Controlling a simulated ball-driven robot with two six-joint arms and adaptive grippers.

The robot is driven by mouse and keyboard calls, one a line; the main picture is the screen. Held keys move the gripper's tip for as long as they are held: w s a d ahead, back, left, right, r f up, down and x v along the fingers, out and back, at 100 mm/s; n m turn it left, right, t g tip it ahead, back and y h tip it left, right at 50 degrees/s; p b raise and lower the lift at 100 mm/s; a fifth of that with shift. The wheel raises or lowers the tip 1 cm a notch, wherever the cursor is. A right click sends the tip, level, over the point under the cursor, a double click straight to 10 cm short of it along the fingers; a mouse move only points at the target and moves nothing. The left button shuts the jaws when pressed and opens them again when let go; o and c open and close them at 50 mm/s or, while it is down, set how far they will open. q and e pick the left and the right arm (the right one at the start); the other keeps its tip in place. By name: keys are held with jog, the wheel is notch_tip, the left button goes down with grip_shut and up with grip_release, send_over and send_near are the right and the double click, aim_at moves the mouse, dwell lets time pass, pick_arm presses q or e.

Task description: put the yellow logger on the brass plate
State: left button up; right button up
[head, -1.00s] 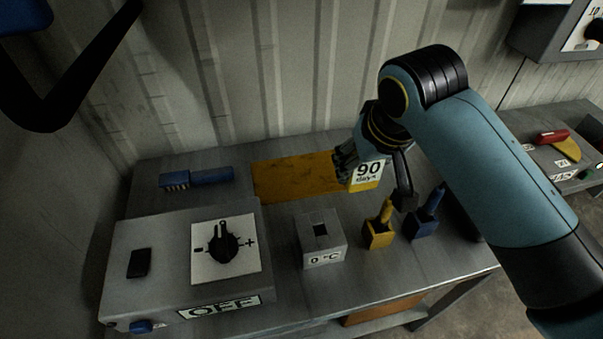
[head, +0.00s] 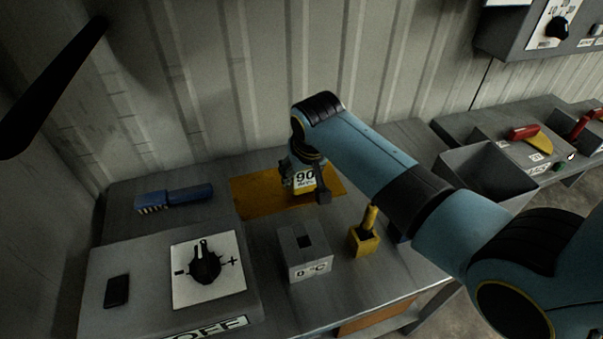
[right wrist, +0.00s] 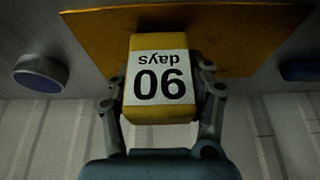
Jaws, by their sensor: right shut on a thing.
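The yellow logger (head: 304,180), with a white label reading "90 days", is held in my right gripper (head: 305,187). In the right wrist view the logger (right wrist: 160,112) sits between both fingers of the right gripper (right wrist: 162,90), which is shut on it. The brass plate (head: 250,208) lies flat on the bench near the wall. The logger is over the plate's middle in the head view; whether it touches the plate I cannot tell. The plate (right wrist: 240,30) also shows behind the logger in the right wrist view. My left gripper is not in view.
A blue brush (head: 175,198) lies left of the plate. A grey box marked "0 °C" (head: 305,255) and a yellow holder with a handle (head: 364,240) stand in front. A control box with a dial (head: 130,275) fills the front left. A grey bin (head: 485,170) stands right.

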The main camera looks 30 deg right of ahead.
jog(key=shift+f, duration=0.35)
jog(key=shift+f, duration=0.15)
jog(key=o, duration=1.2)
jog(key=shift+o, duration=0.2)
jog(key=p+v, duration=0.1)
jog(key=v, duration=1.1)
